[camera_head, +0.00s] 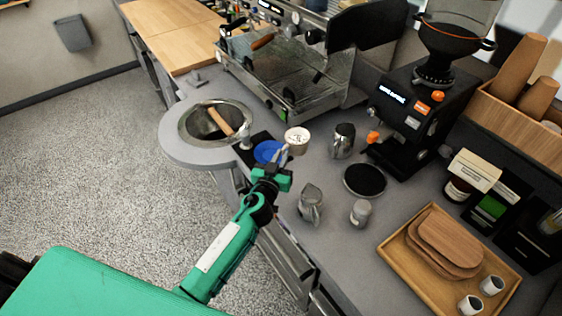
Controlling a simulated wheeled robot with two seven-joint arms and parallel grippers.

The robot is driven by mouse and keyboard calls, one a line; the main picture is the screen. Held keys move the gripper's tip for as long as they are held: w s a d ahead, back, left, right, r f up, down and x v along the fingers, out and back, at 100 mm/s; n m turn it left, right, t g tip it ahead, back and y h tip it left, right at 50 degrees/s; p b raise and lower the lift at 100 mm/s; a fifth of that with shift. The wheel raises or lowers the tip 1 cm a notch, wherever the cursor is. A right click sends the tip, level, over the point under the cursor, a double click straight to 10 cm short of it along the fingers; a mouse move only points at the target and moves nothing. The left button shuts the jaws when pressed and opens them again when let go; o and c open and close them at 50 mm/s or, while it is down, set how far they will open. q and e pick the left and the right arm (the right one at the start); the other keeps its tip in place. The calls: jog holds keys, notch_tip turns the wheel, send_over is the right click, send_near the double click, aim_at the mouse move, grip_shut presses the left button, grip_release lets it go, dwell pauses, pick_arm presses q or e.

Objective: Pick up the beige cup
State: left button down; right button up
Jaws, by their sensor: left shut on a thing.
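The beige cup (297,138) is near the middle of the counter in the head view, its pale round top facing up. My left gripper (286,154) reaches it from the lower left and is shut on its near side. The cup looks upright. I cannot tell whether its base is clear of the counter, as the gripper and wrist hide part of it. My right gripper is not in view.
A blue dish (268,151) lies just left of the cup. A round sink (190,123) is further left. Metal jugs (343,140) (311,203) and a black disc (365,180) stand right. The espresso machine (290,65), grinder (420,105) and wooden tray (400,250) surround this area.

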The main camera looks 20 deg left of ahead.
pick_arm(q)
jog(key=shift+r+p, duration=0.3)
jog(key=shift+r, duration=2.65)
jog(key=c, duration=2.1)
grip_release()
grip_shut()
